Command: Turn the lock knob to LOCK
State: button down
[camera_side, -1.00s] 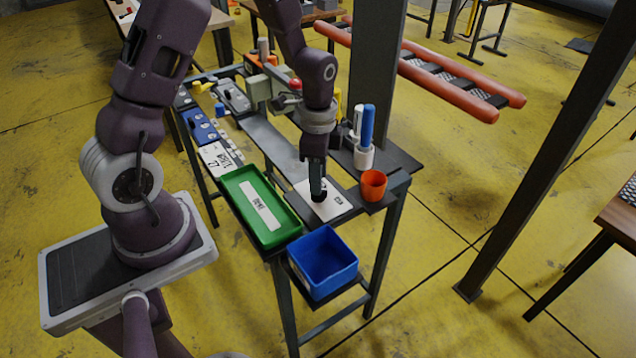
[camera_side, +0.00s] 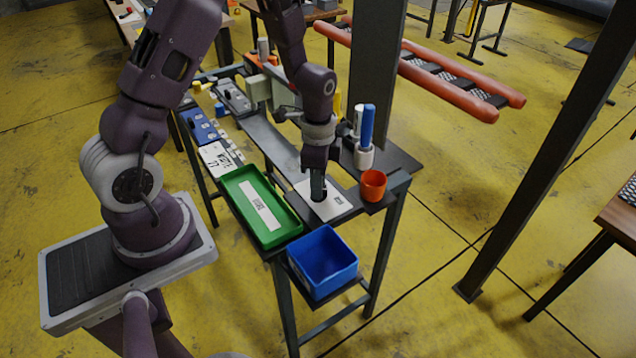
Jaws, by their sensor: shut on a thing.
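The lock knob (camera_side: 319,196) is a small dark knob on a white plate (camera_side: 335,206) near the front right end of the workbench. My gripper (camera_side: 318,188) points down over the plate with its fingers shut on the knob. The fingers hide most of the knob, and the plate's print is too small to read, so I cannot tell which way the knob points.
A green tray (camera_side: 232,186) lies just left of the plate and an orange cup (camera_side: 373,184) stands to its right. A white holder (camera_side: 363,158) with a blue marker (camera_side: 367,124) stands behind the cup. A blue bin (camera_side: 345,281) sits lower in front. A dark post (camera_side: 373,60) rises behind.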

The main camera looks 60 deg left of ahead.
jog(key=n, duration=0.8)
jog(key=shift+n, duration=0.4)
jog(key=n, duration=0.4)
jog(key=shift+n, duration=2.4)
jog(key=c, duration=1.4)
grip_release()
